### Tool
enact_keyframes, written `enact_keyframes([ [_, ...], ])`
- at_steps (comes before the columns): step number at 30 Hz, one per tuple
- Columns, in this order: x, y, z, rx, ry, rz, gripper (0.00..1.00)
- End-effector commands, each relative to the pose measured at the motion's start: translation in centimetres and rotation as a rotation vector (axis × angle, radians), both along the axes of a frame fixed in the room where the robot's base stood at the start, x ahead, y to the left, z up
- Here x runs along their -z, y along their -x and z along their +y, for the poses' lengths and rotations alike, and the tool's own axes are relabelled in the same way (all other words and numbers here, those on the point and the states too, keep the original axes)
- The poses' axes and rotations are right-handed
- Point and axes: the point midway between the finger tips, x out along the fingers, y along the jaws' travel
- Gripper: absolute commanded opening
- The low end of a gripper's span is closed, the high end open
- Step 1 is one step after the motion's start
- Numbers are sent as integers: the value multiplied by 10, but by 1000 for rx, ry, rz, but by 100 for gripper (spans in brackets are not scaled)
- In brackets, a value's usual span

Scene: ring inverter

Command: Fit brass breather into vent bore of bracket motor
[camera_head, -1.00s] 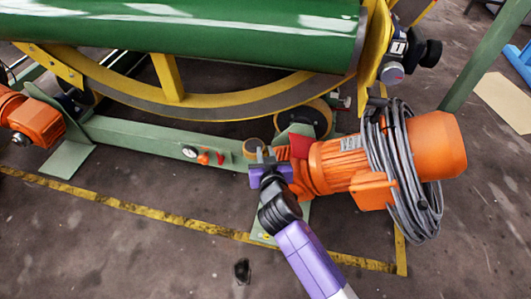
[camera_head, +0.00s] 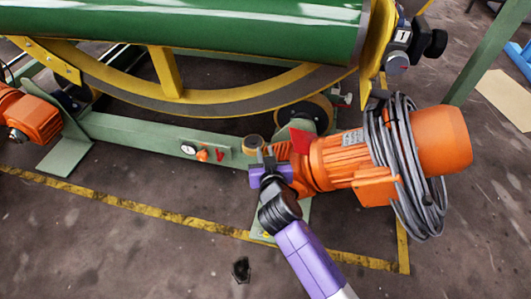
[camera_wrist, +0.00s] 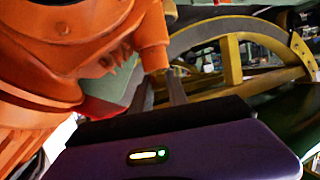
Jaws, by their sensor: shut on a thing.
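The bracket motor (camera_head: 340,160) is the orange motor at the right in the head view, lying on its side. Its orange housing (camera_wrist: 60,60) fills the left of the wrist view. My gripper (camera_head: 265,153) is at the motor's left end, beside the green frame. In the wrist view its two dark fingers (camera_wrist: 161,92) stand close together, near an orange part of the motor. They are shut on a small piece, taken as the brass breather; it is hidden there. I cannot make out the vent bore.
A coil of grey cable (camera_head: 400,165) hangs over the motor. A red piece (camera_head: 300,141) stands beside my gripper. A tan round part (camera_head: 253,143) is just beyond the fingers. The green frame beam (camera_head: 140,135) and yellow ring (camera_head: 170,75) lie behind. The floor in front is mostly clear.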

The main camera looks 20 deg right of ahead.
Motion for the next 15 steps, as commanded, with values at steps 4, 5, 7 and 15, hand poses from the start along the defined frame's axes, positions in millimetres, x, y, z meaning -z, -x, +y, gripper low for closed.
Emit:
enact_keyframes([
  [4,1,0,0,0,0,0,35],
  [5,1,0,0,0,0,0,41],
  [7,1,0,0,0,0,0,45],
  [15,0,1,0,0,0,0,45],
])
